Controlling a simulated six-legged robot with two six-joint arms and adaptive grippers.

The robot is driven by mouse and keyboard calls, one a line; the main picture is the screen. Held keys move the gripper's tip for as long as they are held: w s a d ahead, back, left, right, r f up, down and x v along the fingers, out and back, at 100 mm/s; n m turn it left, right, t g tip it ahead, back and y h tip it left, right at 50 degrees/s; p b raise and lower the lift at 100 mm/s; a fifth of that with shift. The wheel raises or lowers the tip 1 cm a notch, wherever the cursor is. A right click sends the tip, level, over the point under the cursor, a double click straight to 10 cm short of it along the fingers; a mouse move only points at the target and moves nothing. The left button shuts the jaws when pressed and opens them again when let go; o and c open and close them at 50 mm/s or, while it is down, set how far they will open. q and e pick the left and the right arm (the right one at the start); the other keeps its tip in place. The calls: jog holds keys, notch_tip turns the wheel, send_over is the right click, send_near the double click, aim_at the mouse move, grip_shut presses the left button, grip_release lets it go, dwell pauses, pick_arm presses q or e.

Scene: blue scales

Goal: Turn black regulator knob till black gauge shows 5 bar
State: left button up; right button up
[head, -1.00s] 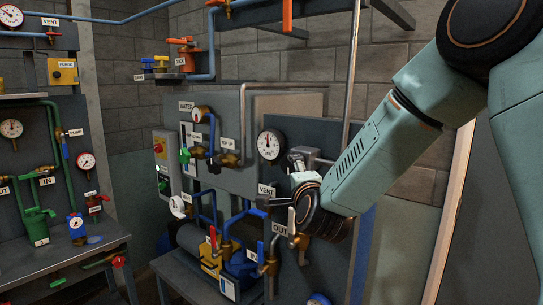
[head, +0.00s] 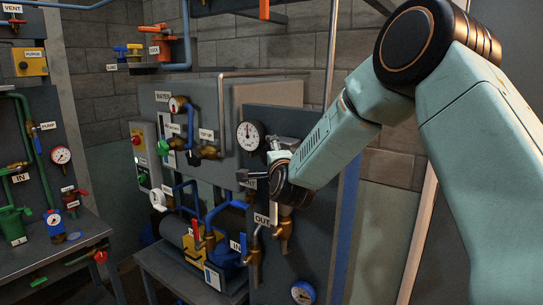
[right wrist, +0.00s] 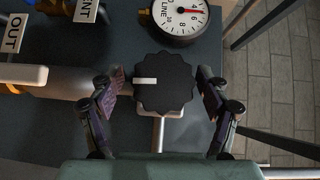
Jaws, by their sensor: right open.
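The black regulator knob (right wrist: 162,85), scalloped with a white pointer bar, sits mid-frame in the right wrist view. Its bar points left. My right gripper (right wrist: 161,90) is open, with one finger on each side of the knob; gaps seem to show at both sides. In that view a black-rimmed "LINE" gauge (right wrist: 176,22) is cut by the top edge; its red needle lies near the 4, exact reading unclear. In the head view a black-rimmed white gauge (head: 250,134) stands just above my right gripper (head: 263,164), which hides the knob. My left gripper is not in view.
The OUT valve (head: 284,225) hangs just below my right gripper, and the OUT tag (right wrist: 13,33) shows in the wrist view. Pipes and a blue pump (head: 222,250) crowd the lower left. A second bench with gauges (head: 60,155) is at far left.

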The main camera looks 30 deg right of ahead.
jog(key=shift+s+r, duration=0.2)
jog(key=shift+s, duration=0.1)
jog(key=shift+a+r, duration=0.1)
jog(key=shift+a, duration=0.05)
jog(key=shift+c, duration=0.6)
jog(key=shift+w+a, duration=0.2)
jog(key=shift+a, duration=0.05)
jog(key=shift+c, duration=1.4)
jog(key=shift+w+f, duration=0.15)
jog(key=shift+f, duration=0.05)
jog(key=shift+c, duration=0.8)
jog(key=shift+d, duration=0.25)
jog(key=shift+c, duration=1.4)
jog(key=c, duration=0.3)
jog(key=shift+f+b, duration=0.2)
jog(key=shift+b, duration=1.25)
jog(key=shift+c, duration=0.2)
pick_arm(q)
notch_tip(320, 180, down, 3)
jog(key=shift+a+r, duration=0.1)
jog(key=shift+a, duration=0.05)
